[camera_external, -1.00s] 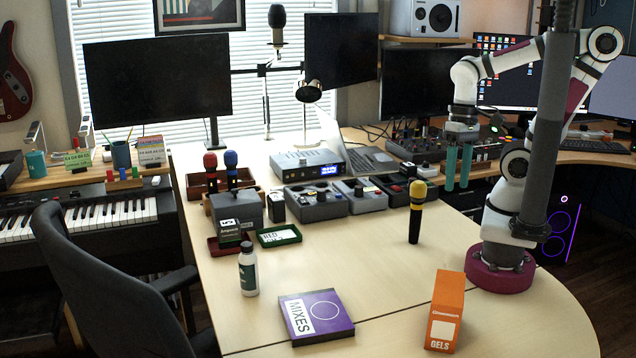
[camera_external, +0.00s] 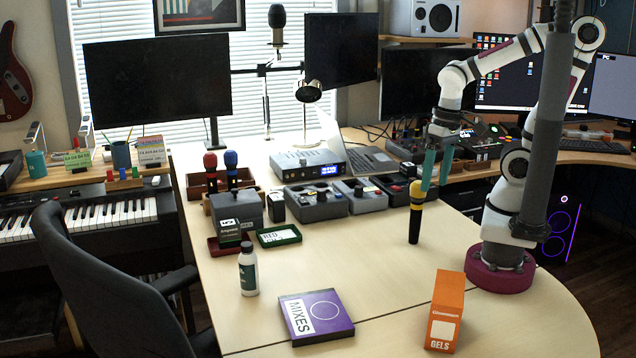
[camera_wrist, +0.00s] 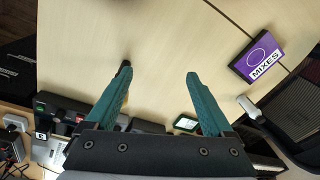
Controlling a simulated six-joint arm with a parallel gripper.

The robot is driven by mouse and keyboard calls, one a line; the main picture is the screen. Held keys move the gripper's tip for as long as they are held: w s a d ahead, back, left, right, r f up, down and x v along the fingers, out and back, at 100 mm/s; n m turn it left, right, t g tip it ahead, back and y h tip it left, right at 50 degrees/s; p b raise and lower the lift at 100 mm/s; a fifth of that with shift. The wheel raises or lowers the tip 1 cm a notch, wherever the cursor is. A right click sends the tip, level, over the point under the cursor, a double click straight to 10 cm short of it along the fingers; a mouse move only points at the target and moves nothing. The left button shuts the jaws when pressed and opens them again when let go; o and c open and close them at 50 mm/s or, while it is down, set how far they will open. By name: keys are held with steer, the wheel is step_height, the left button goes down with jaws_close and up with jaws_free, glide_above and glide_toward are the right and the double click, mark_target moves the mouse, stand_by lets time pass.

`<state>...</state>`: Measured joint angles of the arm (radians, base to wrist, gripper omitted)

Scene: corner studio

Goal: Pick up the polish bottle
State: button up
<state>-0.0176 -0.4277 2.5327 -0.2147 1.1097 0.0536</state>
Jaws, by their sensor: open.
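The polish bottle (camera_external: 248,272) stands upright on the light desk, left of the purple MIXES box. It is pale with a teal label and a dark cap. It also shows in the wrist view as a small pale bottle (camera_wrist: 248,106) at the right, outside the span of my fingers. My gripper (camera_external: 435,186) is at the right side of the desk, far from the bottle. Its two teal fingers point down, apart. In the wrist view my gripper (camera_wrist: 158,74) is open, with only bare desk between its fingertips.
A yellow-headed microphone (camera_external: 415,212) stands close to my fingers in the picture and is partly hidden in the wrist view. The purple MIXES box (camera_external: 316,316) lies right of the bottle; an orange GELS box (camera_external: 445,311) stands farther right. The desk's middle is clear.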

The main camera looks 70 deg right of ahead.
steer(key=w+f+n+t, duration=0.4)
steer(key=w, duration=1.1)
steer(key=n+t+y, duration=0.5)
steer(key=n+y, duration=0.3)
steer(key=n, duration=0.1)
glide_toward(249, 269)
steer(key=w+a, duration=0.1)
steer(key=w, duration=0.1)
steer(key=w+f, duration=0.1)
steer(key=w, duration=0.1)
steer(key=w+a+f, duration=0.1)
steer(key=w, duration=0.1)
steer(key=shift+w+a, duration=0.2)
steer(key=shift+a, duration=0.2)
steer(key=x, duration=0.5)
steer(key=shift+w+a, duration=0.15)
steer(key=shift+a, duration=0.1)
jaws_close()
